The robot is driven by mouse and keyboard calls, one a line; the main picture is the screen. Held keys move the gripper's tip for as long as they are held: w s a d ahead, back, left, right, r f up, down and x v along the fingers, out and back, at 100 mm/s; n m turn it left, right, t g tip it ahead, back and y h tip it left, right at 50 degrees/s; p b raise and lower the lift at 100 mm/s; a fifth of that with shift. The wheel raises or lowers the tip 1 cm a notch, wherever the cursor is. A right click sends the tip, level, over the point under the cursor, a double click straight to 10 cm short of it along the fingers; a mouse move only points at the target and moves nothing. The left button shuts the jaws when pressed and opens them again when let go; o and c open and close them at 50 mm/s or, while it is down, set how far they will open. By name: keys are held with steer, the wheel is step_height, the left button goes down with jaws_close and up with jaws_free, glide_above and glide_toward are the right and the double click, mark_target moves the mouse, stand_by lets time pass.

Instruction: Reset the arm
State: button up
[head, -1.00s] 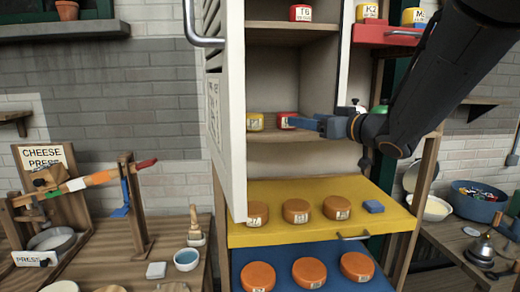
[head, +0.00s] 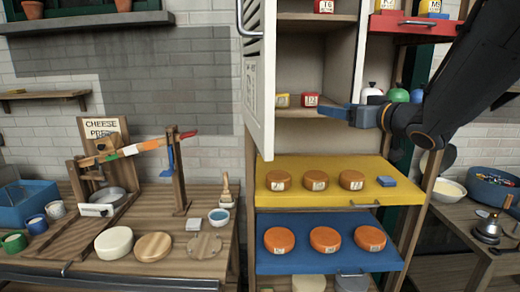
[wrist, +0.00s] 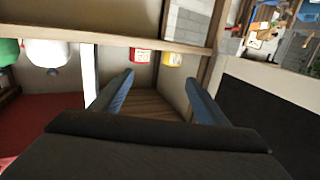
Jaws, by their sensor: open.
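My gripper (head: 338,110) is in front of the middle shelf of the open cabinet, on my dark arm reaching in from the upper right. In the wrist view its two blue fingers (wrist: 158,95) stand wide apart with nothing between them. Beyond the fingertips, a red labelled block (wrist: 140,55) and a yellow labelled block (wrist: 172,58) sit on the shelf. The head view shows the same red block (head: 311,100) and yellow block (head: 283,101) left of the gripper, apart from it.
The white cabinet door (head: 260,80) stands open left of the gripper. Below, a yellow drawer (head: 330,195) and a blue drawer (head: 330,260) are pulled out with orange cheeses. A red drawer (head: 415,27) juts out above right. A wooden table (head: 180,235) with a cheese press stands left.

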steer(key=s+d+f+m+g+h+b, duration=0.2)
steer(key=s+f+g+h, duration=0.15)
steer(key=f, duration=0.85)
steer(key=s+d+f+m+g+h+b, duration=0.1)
steer(key=s+f+m+g+h+b, duration=0.2)
steer(key=f, duration=0.9)
steer(key=s+a+f+g, duration=0.2)
steer(key=s+f+g, duration=0.2)
steer(key=s+f, duration=0.3)
steer(key=s+a+f+g+b, duration=0.1)
steer(key=s+a+f+g, duration=0.2)
steer(key=s+f, duration=0.4)
steer(key=s, duration=0.4)
steer(key=shift+s+a+g+h, duration=0.15)
steer(key=shift+s+g+h, duration=0.2)
steer(key=shift+s, duration=0.05)
